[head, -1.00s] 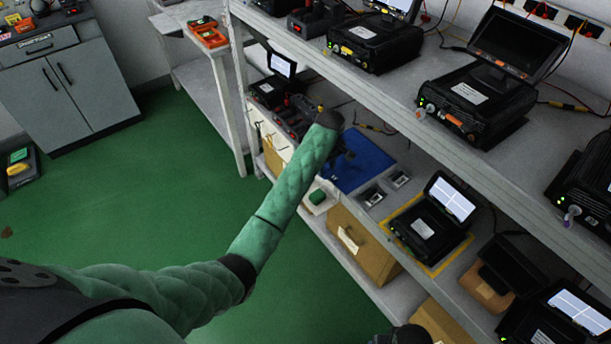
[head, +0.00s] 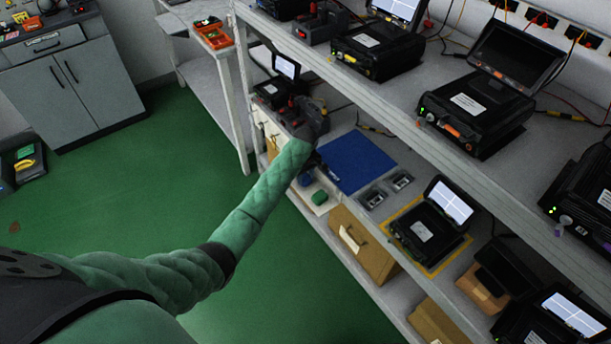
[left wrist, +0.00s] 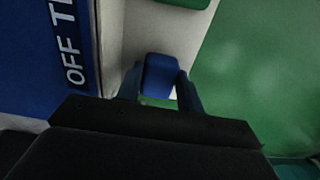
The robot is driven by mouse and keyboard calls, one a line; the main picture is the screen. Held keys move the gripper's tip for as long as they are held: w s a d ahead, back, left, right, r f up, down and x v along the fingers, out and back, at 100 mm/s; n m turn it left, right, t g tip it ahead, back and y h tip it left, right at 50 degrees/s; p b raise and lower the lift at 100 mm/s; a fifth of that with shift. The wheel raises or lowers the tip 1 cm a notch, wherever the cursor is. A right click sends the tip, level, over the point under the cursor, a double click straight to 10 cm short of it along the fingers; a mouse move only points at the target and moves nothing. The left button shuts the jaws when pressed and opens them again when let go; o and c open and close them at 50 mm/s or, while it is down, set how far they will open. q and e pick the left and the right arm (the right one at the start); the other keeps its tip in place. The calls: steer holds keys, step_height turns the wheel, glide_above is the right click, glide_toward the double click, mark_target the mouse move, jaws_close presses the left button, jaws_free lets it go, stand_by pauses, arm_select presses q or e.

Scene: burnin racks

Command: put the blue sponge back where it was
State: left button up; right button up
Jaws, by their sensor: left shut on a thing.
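The blue sponge (left wrist: 160,76) is between the two fingers of my left gripper (left wrist: 160,88), which is shut on it. In the head view the blue sponge (head: 305,179) shows as a small patch below my left wrist. It is over or at a pale tray (head: 321,209), beside a green sponge (head: 319,198). The green sponge also shows at the top of the left wrist view (left wrist: 185,3). I cannot tell whether the blue sponge touches the tray. My forearm and wrist hide most of the gripper in the head view. My right gripper is out of view.
A blue mat (head: 356,162) lies on the lower shelf right of the tray, with small grey parts (head: 373,197) near it. The upper shelf (head: 400,105) overhangs on the right. A cardboard box (head: 362,245) stands below. Green floor is open at left.

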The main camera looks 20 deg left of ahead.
arm_select(q)
steer(key=shift+f, duration=0.25)
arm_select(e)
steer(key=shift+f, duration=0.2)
arm_select(q)
steer(key=o, duration=0.9)
steer(key=shift+f, duration=0.1)
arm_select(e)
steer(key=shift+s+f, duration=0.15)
